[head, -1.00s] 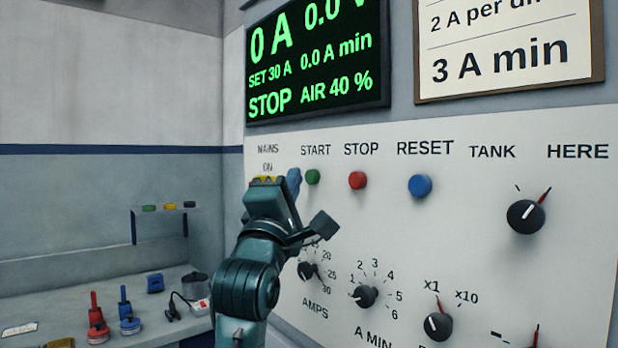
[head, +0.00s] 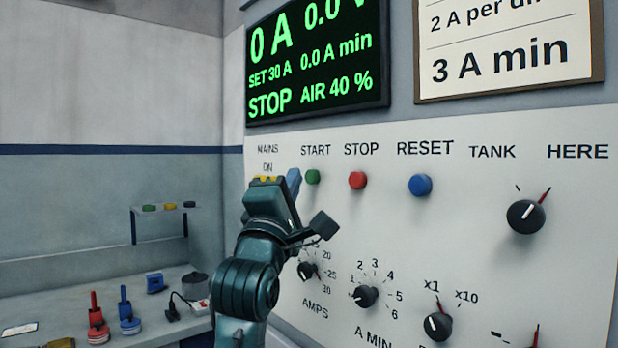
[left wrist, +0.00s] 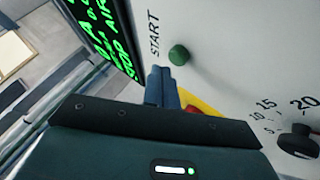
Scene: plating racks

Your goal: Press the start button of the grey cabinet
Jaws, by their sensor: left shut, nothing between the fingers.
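The grey cabinet's pale panel (head: 450,240) carries a green start button (head: 312,177) under the word START. It also shows in the left wrist view (left wrist: 179,55). My left gripper (head: 293,178) is shut and empty, its blue fingertips just left of the green button in the head view. In the left wrist view the shut fingers (left wrist: 161,75) point toward the panel beside the green button. A small gap shows between them there; the depth to the panel is hard to tell. The display (head: 315,62) reads STOP, 0 A and AIR 40 %. My right gripper is not in view.
A red stop button (head: 357,180) and a blue reset button (head: 421,185) sit right of the green one. Several black knobs, including the tank knob (head: 525,216), are lower and further right. A bench (head: 60,285) with red and blue items stands at the left.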

